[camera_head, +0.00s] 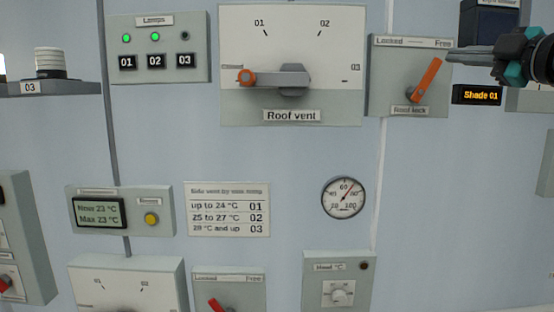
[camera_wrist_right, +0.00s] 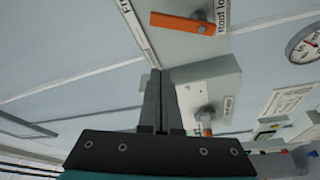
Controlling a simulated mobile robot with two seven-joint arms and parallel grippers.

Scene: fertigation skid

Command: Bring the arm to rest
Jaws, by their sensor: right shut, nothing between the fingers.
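My right gripper (camera_head: 452,57) comes in from the right edge at the upper right in the head view. Its fingers are shut and hold nothing. They point left, near the upper right of the roof lock box (camera_head: 381,80), and look apart from its orange handle (camera_head: 426,79). In the right wrist view the shut fingers (camera_wrist_right: 158,85) point up the picture, with the orange roof lock handle (camera_wrist_right: 180,22) above and to the right of the tips. My left gripper is in neither view.
The roof vent panel (camera_head: 230,25) has its orange-tipped lever (camera_head: 280,77) pointing left. The lamps box (camera_head: 197,68) shows two green lamps lit. The display "Shade 01" (camera_head: 479,95) sits just below my right gripper in the picture. A round gauge (camera_head: 343,198) is lower down. Open wall lies between.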

